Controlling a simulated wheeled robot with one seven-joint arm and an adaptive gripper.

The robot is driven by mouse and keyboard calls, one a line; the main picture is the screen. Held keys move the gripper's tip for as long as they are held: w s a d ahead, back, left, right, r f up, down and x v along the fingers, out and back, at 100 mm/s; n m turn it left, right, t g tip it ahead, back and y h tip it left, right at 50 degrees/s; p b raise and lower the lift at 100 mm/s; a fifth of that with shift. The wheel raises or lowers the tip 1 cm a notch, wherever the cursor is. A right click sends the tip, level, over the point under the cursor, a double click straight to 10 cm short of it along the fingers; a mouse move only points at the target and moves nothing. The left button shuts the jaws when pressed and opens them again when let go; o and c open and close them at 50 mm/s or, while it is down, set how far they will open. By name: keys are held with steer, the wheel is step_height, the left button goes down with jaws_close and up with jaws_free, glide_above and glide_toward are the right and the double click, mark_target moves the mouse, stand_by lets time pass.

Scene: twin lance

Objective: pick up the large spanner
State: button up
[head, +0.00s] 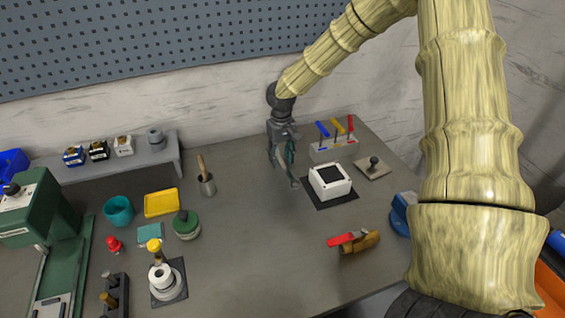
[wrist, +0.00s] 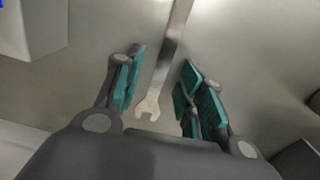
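A silver metal spanner (wrist: 174,45) shows in the wrist view, lying on the grey bench top. Its open jaw end points toward my palm and its shaft runs up out of the picture. My gripper (wrist: 163,88) is open, with one teal-padded finger on each side of the spanner, and neither visibly touches it. The height gap between fingers and spanner is hard to judge. In the head view my gripper (head: 284,168) points down over the back middle of the bench, and I cannot make out the spanner there.
The front middle bench (head: 260,250) is clear.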

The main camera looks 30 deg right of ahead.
steer(key=shift+f, duration=0.15)
steer(key=shift+c, duration=0.4)
jaws_close()
